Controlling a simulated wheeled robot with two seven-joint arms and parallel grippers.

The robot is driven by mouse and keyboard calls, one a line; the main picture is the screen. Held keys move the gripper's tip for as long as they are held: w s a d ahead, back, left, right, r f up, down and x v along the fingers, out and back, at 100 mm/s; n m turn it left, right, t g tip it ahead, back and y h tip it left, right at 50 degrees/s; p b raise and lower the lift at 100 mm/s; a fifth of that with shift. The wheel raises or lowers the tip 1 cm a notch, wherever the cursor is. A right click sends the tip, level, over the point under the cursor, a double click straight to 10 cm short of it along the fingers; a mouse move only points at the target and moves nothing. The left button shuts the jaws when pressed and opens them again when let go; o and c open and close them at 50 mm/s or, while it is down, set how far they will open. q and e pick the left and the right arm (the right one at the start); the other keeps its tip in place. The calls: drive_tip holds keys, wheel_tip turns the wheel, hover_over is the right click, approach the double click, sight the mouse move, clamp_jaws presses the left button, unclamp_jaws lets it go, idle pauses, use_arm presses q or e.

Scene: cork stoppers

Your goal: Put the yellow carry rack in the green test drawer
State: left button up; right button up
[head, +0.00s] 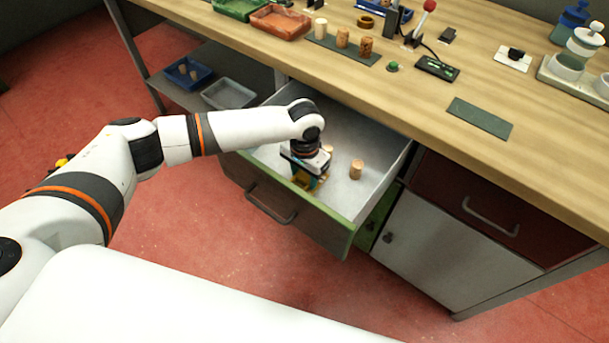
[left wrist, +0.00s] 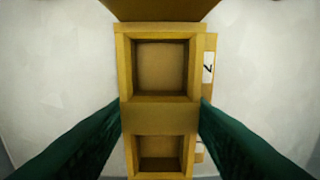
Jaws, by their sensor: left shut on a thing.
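The green-rimmed drawer (head: 341,220) is pulled open under the bench. My left gripper (head: 308,178) reaches down inside it near the front. The yellow carry rack (head: 318,184) is between its fingers and mostly hidden by the gripper in the head view. In the left wrist view the yellow rack (left wrist: 159,117) shows from above with two square compartments, both looking empty. The left fingers (left wrist: 161,117) are shut on its middle bar. Pale drawer floor surrounds the rack; I cannot tell whether the rack touches it. My right gripper is not in view.
A cork stopper (head: 357,169) stands in the drawer right of the gripper, and another (head: 327,149) shows behind it. The bench top (head: 420,110) above holds trays, corks and small devices. A blue bin (head: 188,73) and a grey bin (head: 229,94) sit on a low shelf at left.

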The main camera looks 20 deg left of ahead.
sight(304, 177)
use_arm(q)
drive_tip(key=shift+f, duration=0.2)
drive_tip(key=o, duration=1.1)
drive_tip(key=shift+f, duration=0.1)
wheel_tip(304, 177, up, 12)
drive_tip(key=p, duration=0.1)
